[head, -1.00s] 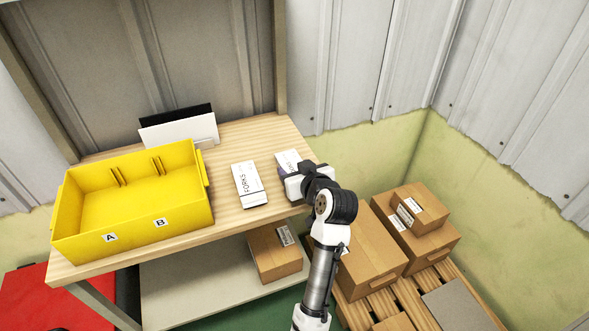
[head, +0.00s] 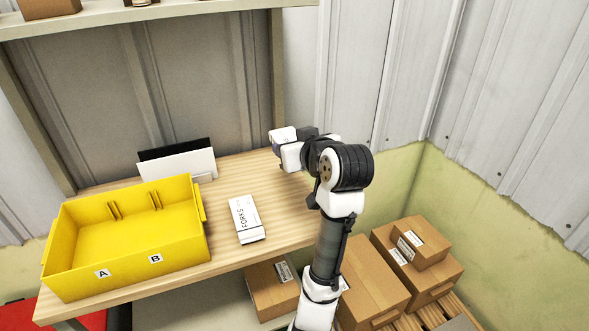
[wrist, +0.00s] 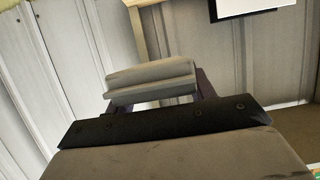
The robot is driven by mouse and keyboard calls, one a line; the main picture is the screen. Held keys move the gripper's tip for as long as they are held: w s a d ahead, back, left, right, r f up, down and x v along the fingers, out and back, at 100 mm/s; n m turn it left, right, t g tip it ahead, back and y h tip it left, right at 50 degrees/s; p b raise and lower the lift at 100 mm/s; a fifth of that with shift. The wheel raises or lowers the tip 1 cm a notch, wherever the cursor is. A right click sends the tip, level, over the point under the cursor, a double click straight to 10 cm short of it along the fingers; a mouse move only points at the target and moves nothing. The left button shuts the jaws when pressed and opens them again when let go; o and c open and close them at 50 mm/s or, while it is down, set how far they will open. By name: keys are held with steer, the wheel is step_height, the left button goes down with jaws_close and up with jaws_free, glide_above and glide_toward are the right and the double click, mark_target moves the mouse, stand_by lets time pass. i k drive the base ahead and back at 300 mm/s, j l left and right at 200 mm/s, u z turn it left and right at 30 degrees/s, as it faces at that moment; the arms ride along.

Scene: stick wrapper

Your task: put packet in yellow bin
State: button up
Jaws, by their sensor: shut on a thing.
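My gripper (head: 287,147) is raised above the right end of the wooden table and is shut on a white packet (head: 282,134). In the wrist view the held packet (wrist: 150,80) shows as a pale slab end-on between the fingers; its label is hidden. The yellow bin (head: 125,282) stands empty at the left of the table, with labels A and B on its front wall. My gripper is well to the right of it and higher. A second white packet marked FORKS (head: 246,220) lies on the table between the bin and my arm.
A white panel with a dark panel behind it (head: 178,163) stands behind the bin. A shelf (head: 150,20) spans above the table's back. Cardboard boxes (head: 370,283) are stacked at the lower right. The tabletop around the FORKS packet is clear.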

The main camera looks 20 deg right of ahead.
mark_target(96, 254)
steer(key=k, duration=1)
